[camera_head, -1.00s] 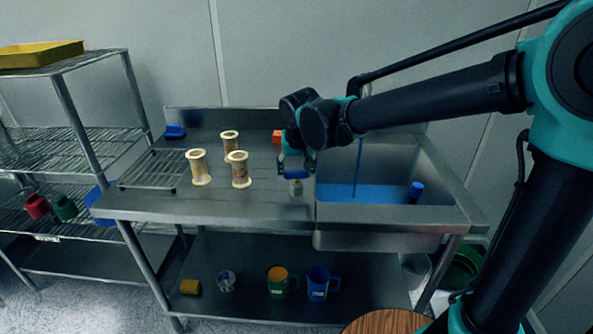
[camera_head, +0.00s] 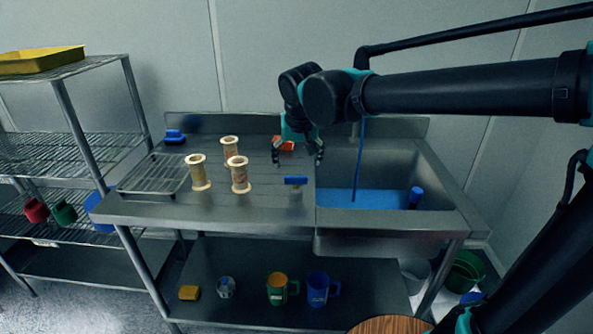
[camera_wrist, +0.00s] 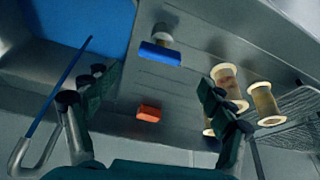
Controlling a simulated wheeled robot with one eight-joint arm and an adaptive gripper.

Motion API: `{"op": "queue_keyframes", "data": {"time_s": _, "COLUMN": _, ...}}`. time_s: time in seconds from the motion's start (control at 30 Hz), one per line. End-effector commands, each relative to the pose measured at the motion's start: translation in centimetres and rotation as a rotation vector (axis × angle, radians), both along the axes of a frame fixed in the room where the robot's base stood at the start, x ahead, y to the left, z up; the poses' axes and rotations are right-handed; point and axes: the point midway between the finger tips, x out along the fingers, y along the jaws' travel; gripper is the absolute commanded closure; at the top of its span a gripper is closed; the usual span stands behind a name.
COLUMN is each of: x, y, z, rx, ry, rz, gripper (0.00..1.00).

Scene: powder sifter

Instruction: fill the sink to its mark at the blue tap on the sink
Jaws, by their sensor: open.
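The blue tap (camera_head: 296,181) stands on the counter just left of the sink, its bar handle lying crosswise. It also shows in the wrist view (camera_wrist: 160,54). The steel sink (camera_head: 438,180) holds blue water (camera_head: 380,199), and a thin blue stream (camera_head: 358,165) runs down into it from the spout. I cannot make out the mark. My gripper (camera_head: 298,156) is open and empty, above and behind the blue tap, apart from it. In the wrist view the fingers (camera_wrist: 160,85) are spread wide with nothing between them.
A red tap handle (camera_head: 283,143) sits behind the blue one, close to my gripper. Three spools (camera_head: 240,175) and a wire rack (camera_head: 153,174) stand left on the counter. A blue cylinder (camera_head: 415,197) is at the sink's right. Mugs (camera_head: 318,289) stand on the shelf below.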

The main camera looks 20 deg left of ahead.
Motion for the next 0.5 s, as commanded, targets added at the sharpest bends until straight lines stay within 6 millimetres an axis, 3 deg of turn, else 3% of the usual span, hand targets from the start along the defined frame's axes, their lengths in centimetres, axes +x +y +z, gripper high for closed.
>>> {"op": "queue_keyframes", "data": {"time_s": 0.2, "x": -1.1, "y": -0.5, "z": 3.0, "rx": 0.0, "ry": 0.0, "rz": 0.0, "gripper": 0.17}}
{"op": "queue_keyframes", "data": {"time_s": 0.5, "x": -1.5, "y": -0.6, "z": 3.9, "rx": 0.0, "ry": 0.0, "rz": 0.0, "gripper": 0.17}}
